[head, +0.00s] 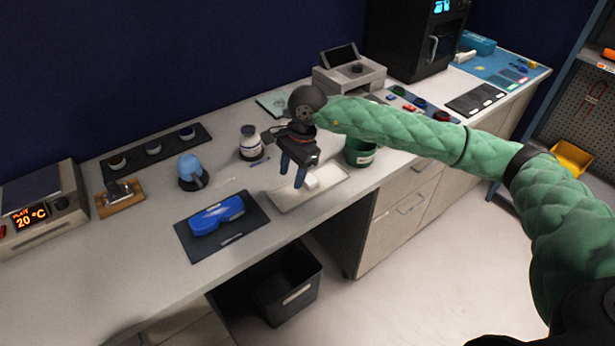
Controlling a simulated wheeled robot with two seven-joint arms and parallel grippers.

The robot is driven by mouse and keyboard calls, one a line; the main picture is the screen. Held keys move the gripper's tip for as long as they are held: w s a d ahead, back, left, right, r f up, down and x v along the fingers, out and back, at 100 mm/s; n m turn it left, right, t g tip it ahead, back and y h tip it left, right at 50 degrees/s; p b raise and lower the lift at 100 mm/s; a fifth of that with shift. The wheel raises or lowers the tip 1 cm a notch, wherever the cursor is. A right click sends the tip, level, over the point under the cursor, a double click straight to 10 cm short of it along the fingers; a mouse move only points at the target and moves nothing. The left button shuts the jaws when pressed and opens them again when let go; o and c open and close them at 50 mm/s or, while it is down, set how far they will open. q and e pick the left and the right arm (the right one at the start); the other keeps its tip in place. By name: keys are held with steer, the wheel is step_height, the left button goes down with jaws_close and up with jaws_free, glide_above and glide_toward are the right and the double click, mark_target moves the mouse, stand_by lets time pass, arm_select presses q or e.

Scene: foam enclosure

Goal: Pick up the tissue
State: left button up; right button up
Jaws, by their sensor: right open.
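The tissue looks to be the small white piece (313,184) on a pale flat tray (335,185) near the front edge of the bench. My right gripper (292,181) hangs over the left part of the tray, its two blue fingers pointing down and apart. It is open, with nothing visible between the fingers. The white piece is just right of the fingertips; whether they touch it I cannot tell. My left gripper is not in the view.
A white jar (250,143) is behind on the left. A black bin (284,285) stands below the bench. The bench front left is clear.

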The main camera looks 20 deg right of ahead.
mark_target(310, 179)
steer(key=w+d+h, duration=0.1)
steer(key=d, duration=0.1)
steer(key=w+d+h, duration=0.1)
steer(key=d, duration=0.1)
steer(key=w+d+r, duration=0.1)
steer(key=d, duration=0.1)
steer(key=shift+r+h, duration=0.1)
steer(key=shift+h, duration=0.3)
steer(key=shift+d+f, duration=0.1)
steer(key=shift+f, duration=0.1)
steer(key=shift+f+p, duration=0.35)
steer(key=shift+p, duration=0.1)
steer(key=shift+f, duration=0.7)
steer(key=shift+f+p, duration=0.15)
steer(key=shift+p, duration=0.3)
steer(key=f+p, duration=0.2)
steer(key=f, duration=0.1)
steer(key=shift+a+f+p, duration=0.3)
steer(key=shift+f+p, duration=0.05)
steer(key=shift+p, duration=0.05)
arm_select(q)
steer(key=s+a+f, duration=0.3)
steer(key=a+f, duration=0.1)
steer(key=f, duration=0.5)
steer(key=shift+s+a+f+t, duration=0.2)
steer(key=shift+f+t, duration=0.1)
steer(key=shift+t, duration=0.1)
arm_select(e)
steer(key=shift+f, duration=0.55)
steer(key=c, duration=0.6)
